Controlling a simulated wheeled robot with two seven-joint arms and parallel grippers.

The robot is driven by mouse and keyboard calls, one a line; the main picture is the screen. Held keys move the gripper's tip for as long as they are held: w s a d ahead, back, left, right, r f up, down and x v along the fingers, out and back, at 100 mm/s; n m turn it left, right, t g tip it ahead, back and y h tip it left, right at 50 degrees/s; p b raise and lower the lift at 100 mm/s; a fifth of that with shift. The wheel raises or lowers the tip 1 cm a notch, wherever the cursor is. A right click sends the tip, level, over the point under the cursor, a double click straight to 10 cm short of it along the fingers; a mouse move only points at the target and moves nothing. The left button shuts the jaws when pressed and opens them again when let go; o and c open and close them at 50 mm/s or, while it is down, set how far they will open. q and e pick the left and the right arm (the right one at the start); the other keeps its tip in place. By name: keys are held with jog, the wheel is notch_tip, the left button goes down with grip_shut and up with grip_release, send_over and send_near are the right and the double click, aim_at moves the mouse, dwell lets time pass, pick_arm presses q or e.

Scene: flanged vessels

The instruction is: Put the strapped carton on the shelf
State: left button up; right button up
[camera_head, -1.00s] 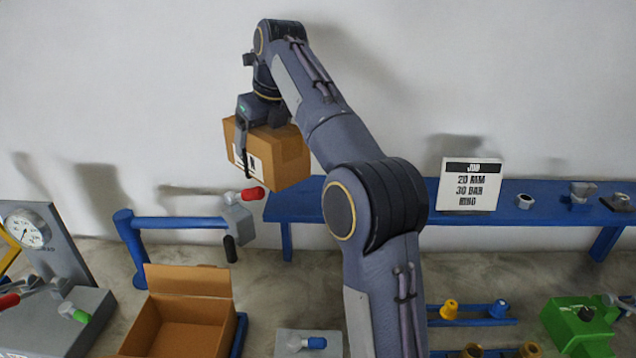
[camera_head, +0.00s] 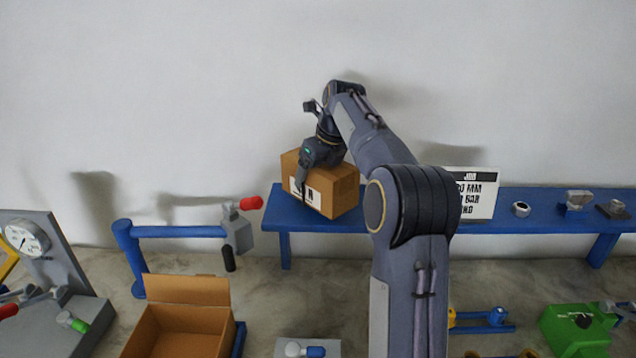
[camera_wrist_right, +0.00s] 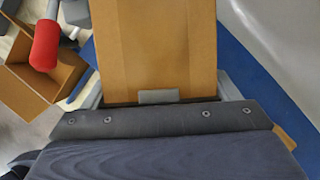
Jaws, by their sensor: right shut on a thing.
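The strapped carton (camera_head: 338,190) is a closed brown box with a white label on its front. My right gripper (camera_head: 306,180) is shut on it from above. The carton is over the left part of the blue shelf (camera_head: 400,205); I cannot tell whether its underside touches the shelf. In the right wrist view the carton (camera_wrist_right: 155,45) fills the middle between the fingers, with the blue shelf (camera_wrist_right: 262,85) to its right. My left gripper is not in view.
A white sign (camera_head: 478,195) stands on the shelf right of the carton, partly behind my arm. Small metal parts (camera_head: 578,199) sit farther right. An open empty carton (camera_head: 180,325) is in front.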

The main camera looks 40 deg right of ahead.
jog(key=f, duration=0.3)
jog(key=shift+d+p, duration=0.2)
jog(key=shift+p, duration=0.1)
jog(key=shift+f, duration=0.2)
